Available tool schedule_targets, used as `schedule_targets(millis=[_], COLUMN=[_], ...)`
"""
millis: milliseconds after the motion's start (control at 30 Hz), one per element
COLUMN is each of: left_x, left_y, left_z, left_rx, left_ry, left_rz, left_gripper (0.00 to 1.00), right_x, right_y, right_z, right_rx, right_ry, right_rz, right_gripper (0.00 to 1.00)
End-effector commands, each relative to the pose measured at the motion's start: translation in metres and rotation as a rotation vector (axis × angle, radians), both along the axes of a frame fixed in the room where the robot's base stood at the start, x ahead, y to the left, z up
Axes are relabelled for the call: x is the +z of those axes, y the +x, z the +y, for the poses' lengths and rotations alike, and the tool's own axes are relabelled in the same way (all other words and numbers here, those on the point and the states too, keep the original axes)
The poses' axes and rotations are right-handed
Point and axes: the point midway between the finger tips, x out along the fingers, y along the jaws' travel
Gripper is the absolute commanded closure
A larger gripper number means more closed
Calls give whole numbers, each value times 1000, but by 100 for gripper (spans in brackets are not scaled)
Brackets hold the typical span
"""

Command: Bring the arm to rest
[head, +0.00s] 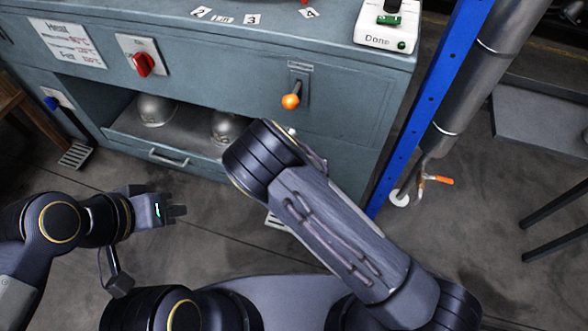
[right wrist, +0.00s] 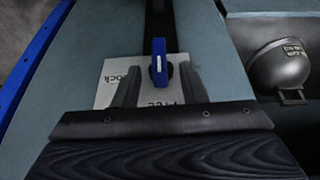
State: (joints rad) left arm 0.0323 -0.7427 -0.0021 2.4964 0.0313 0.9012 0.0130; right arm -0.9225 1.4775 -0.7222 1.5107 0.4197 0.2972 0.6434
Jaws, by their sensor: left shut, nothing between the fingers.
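My left gripper (head: 176,210) is shut and empty, above the floor in front of the blue-grey cabinet in the head view. My right arm (head: 335,225) reaches up toward the cabinet's front, and its gripper is hidden behind the wrist there. In the right wrist view my right gripper (right wrist: 160,67) has its two fingers apart, with nothing seen gripped. A blue lever (right wrist: 158,62) on a white label plate (right wrist: 107,92) shows between the fingertips. I cannot tell whether the fingers touch it.
The cabinet (head: 350,95) carries a red knob (head: 143,64), an orange-tipped lever (head: 291,100) and a Done box (head: 386,36). Metal domes (head: 155,110) sit in its lower opening. A blue post (head: 432,100) stands right of my right arm. Floor (head: 215,250) is clear around my left gripper.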

Motion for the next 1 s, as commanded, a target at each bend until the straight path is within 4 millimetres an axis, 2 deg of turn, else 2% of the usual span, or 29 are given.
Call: schedule_targets(millis=[33,200,767,867,1000], left_x=[4,6,5,6,6], left_y=[0,0,0,0,0], left_z=[0,0,0,0,0], left_rx=[0,0,0,0,0], left_ry=[0,0,0,0,0], left_rz=[0,0,0,0,0], left_gripper=[100,100,100,100,100], right_x=[9,17,19,30,67], right_y=[-2,-7,-7,-8,-15], right_z=[1,3,2,-5,-23], right_rx=[1,1,-2,-23,-71], right_ry=[0,0,3,29,122], right_rz=[-1,0,2,22,87], right_gripper=[62,62,62,62,62])
